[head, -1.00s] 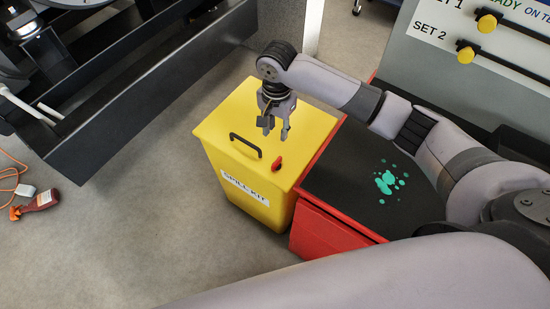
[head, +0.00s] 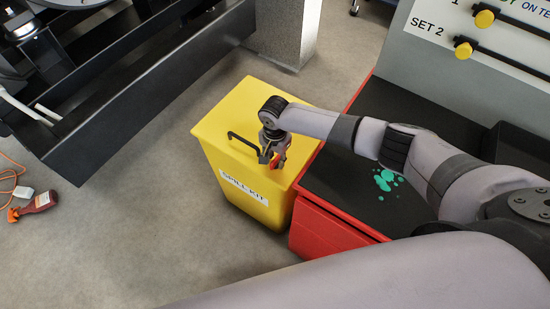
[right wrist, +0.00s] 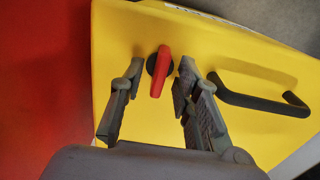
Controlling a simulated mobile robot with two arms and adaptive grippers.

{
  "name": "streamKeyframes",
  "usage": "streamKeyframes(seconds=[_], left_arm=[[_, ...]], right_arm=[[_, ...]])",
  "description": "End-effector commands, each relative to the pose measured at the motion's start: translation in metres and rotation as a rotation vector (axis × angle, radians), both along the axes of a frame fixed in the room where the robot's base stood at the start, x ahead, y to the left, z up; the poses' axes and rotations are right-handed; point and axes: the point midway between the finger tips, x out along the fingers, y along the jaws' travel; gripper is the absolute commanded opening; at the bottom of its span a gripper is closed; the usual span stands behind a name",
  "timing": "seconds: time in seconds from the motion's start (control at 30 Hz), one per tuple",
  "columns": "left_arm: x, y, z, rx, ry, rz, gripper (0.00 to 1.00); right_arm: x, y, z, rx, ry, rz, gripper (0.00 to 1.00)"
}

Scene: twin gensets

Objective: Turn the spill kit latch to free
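The yellow spill kit box (head: 245,110) stands on the floor with a black handle (head: 243,142) on its lid and a white "SPILL KIT" label on its front. The red latch (right wrist: 161,70) sits on a dark round base on the lid. My right gripper (head: 272,160) is just above the latch, which it mostly hides in the head view. In the right wrist view my right gripper (right wrist: 152,85) is open, with one finger on each side of the latch and gaps between. The black handle also shows in that view (right wrist: 262,101). My left gripper is not in view.
A red cabinet (head: 325,232) with a black top (head: 345,180) and teal spots stands against the box's right side. A dark metal frame (head: 130,110) is at the left. Floor in front of the box is clear.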

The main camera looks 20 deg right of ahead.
Motion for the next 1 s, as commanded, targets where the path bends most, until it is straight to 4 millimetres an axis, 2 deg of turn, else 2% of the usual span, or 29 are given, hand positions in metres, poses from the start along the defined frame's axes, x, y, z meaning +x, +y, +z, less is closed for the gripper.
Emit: streamKeyframes(seconds=[0.23,0.67,1.0], left_arm=[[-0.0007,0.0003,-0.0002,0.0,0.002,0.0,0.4],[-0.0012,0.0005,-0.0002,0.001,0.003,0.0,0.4],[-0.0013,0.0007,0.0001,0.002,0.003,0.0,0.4]], right_arm=[[-0.0003,0.0002,-0.0006,0.001,0.001,0.0,0.29],[-0.0002,0.0001,-0.0003,0.0,0.001,0.0,0.01],[-0.0002,0.0,-0.0001,0.0,0.001,0.0,0.0]])
